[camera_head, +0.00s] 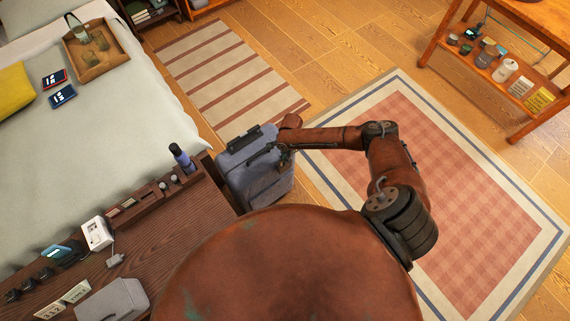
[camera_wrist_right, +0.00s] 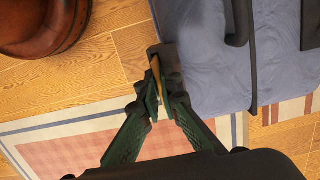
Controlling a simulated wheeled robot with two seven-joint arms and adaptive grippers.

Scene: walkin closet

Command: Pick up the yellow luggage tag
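A blue-grey suitcase (camera_head: 262,183) stands on the floor between the dark wooden furniture and the rug. My right gripper (camera_head: 284,158) is at the suitcase's upper right side in the head view. In the right wrist view the fingertips of this gripper (camera_wrist_right: 160,88) are closed together beside the suitcase (camera_wrist_right: 207,62). A thin yellow-orange piece, which looks like the luggage tag (camera_wrist_right: 155,76) seen nearly edge-on, sits between them. A dark grey piece is against it. The tag cannot be made out in the head view. My left gripper is not in view.
The bed (camera_head: 135,108) and dark wooden desk (camera_head: 186,226) lie left of the suitcase. A striped rug (camera_head: 222,75) is behind it, and a red checked rug (camera_head: 465,180) lies to the right. A wooden shelf unit (camera_head: 480,70) stands at the upper right.

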